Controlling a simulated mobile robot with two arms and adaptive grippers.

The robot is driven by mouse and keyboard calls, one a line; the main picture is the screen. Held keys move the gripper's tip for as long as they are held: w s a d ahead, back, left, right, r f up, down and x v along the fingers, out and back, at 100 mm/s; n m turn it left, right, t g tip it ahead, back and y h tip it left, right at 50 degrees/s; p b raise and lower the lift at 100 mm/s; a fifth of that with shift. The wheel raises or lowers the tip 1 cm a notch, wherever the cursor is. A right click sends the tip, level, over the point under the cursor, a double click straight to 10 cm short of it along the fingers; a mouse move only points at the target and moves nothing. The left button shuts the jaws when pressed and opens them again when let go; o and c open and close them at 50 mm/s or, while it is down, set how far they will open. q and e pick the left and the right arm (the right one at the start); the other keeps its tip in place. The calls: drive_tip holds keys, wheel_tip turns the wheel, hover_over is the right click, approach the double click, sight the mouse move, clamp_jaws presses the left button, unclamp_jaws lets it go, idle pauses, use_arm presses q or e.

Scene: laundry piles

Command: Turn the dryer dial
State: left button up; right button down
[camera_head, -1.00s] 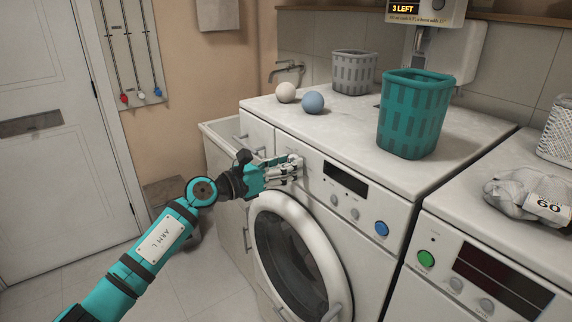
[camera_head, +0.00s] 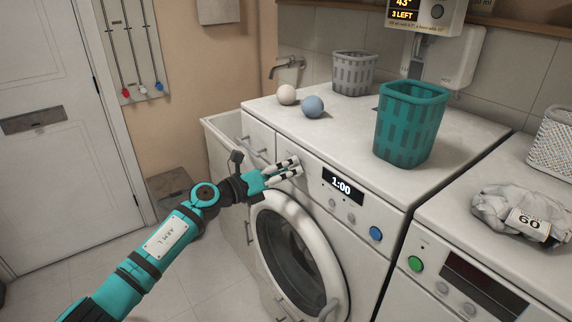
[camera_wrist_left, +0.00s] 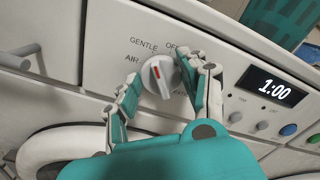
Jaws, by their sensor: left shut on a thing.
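The dryer dial (camera_wrist_left: 157,75) is a white knob with a red mark, on the panel of the machine (camera_head: 378,190) with the round door. In the left wrist view, the labels GENTLE, OFF and AIR show around it, and others are hidden by the fingers. The red mark points up and left, toward GENTLE. My left gripper (camera_wrist_left: 161,88) has its fingers on both sides of the dial and is shut on it; it also shows in the head view (camera_head: 287,170). The machine's display (camera_head: 342,187) reads 1:00. My right gripper is not in view.
A teal basket (camera_head: 409,125), a grey basket (camera_head: 353,73), a blue ball (camera_head: 313,106) and a white ball (camera_head: 287,94) stand on top of the machine. A second machine (camera_head: 500,265) at the right carries a grey cloth bundle (camera_head: 505,207) tagged 60.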

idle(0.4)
use_arm(q)
drive_tip(key=o, duration=1.1)
drive_tip(key=shift+o, duration=0.2)
drive_tip(key=v, duration=1.2)
